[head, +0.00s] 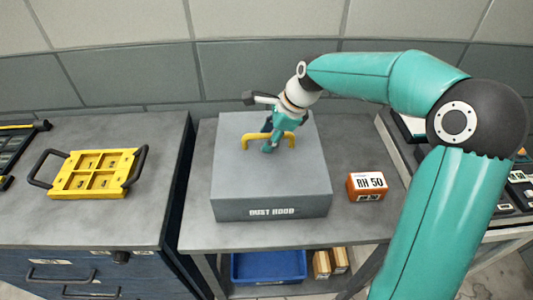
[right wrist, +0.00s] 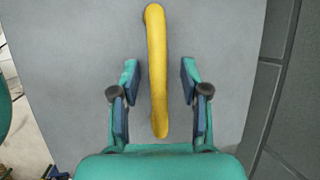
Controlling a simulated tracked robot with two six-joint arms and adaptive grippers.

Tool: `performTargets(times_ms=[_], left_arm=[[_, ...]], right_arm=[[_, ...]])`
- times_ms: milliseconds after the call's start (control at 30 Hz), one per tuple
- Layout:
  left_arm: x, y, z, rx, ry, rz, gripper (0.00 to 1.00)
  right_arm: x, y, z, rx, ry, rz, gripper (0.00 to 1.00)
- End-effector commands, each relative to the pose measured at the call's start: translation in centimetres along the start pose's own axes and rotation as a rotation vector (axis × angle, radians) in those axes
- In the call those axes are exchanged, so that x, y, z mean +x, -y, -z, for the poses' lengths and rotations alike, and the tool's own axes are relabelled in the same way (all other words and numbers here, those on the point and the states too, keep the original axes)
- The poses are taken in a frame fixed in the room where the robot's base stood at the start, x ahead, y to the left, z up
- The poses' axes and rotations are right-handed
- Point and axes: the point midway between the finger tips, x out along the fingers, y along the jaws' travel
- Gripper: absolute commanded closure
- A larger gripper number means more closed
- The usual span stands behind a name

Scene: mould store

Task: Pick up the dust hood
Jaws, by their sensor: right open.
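The dust hood (head: 270,185) is a grey box with its name on the front face. It stands on a grey table, and a yellow bar handle (head: 246,142) is on its top. My right gripper (head: 270,140) is over the top of the hood at the handle. In the right wrist view, the fingers of my right gripper (right wrist: 157,90) are open, one on each side of the yellow handle (right wrist: 157,65), with a gap on both sides. The grey hood top (right wrist: 75,70) fills most of that view. My left gripper is in neither view.
An orange box marked RH 50 (head: 367,186) sits right of the hood. A yellow frame with black handles (head: 95,174) lies on the left cabinet. A blue bin (head: 268,267) and small boxes (head: 330,262) are on the shelf below. A wall stands close behind.

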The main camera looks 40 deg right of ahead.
Motion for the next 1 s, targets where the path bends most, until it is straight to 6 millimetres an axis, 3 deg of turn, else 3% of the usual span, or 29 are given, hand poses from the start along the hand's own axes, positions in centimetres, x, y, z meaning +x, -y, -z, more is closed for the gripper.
performTargets(times_ms=[733, 1000], left_arm=[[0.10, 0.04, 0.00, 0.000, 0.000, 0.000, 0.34], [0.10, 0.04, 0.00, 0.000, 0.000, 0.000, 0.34]], right_arm=[[0.45, -0.10, 0.20, 0.000, 0.000, 0.000, 0.54], [0.44, -0.10, 0.18, 0.000, 0.000, 0.000, 1.00]])
